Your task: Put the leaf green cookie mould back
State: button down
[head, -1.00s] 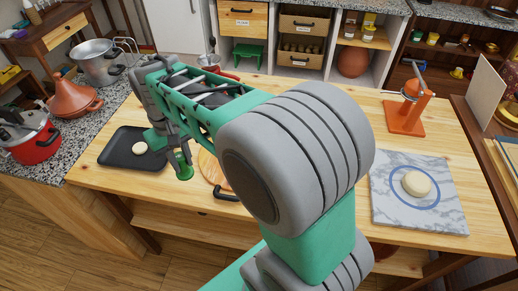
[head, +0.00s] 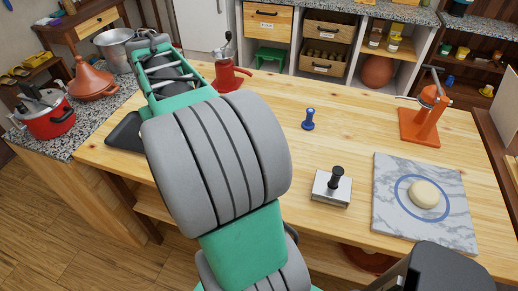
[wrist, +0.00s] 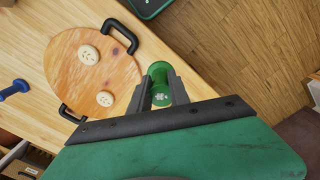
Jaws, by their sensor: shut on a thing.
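The leaf green cookie mould (wrist: 159,70) is held between the two fingers of my gripper (wrist: 162,84) in the wrist view. A small pale mark shows on its near end. The held mould is over the edge of the wooden table, beside a round wooden board (wrist: 115,66) and apart from it. In the head view my own arm hides my gripper and the green mould. A blue mould (head: 308,120) stands upright on the table in the head view; it also shows at the left of the wrist view (wrist: 14,90).
The board has black handles and two stamped cookies (wrist: 88,54). A dark tray (head: 122,132) lies at the table's left. A metal press (head: 331,188), a marble slab (head: 391,213) with dough (head: 425,194), and an orange press (head: 421,125) stand to the right. The table's middle is clear.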

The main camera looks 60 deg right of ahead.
jog(key=s+d+m+b, duration=0.35)
jog(key=s+d, duration=0.65)
jog(key=s, duration=0.4)
jog(key=s+d+m+b, duration=0.3)
jog(key=s+d+m, duration=0.1)
jog(key=s+d, duration=0.75)
jog(key=d+f+p, duration=0.1)
jog(key=d+f, duration=0.2)
jog(key=d, duration=0.1)
jog(key=s+d+f+p, duration=0.1)
jog(key=d+f, duration=0.2)
jog(key=d, duration=0.1)
jog(key=s+d+f+p, duration=0.1)
jog(key=d+f, duration=0.3)
jog(key=shift+s+p, duration=0.25)
jog(key=shift+p, duration=0.15)
jog(key=shift+f, duration=1.35)
jog(key=shift+f, duration=0.2)
jog(key=c, duration=1.2)
grip_release()
jog(key=shift+c, duration=0.2)
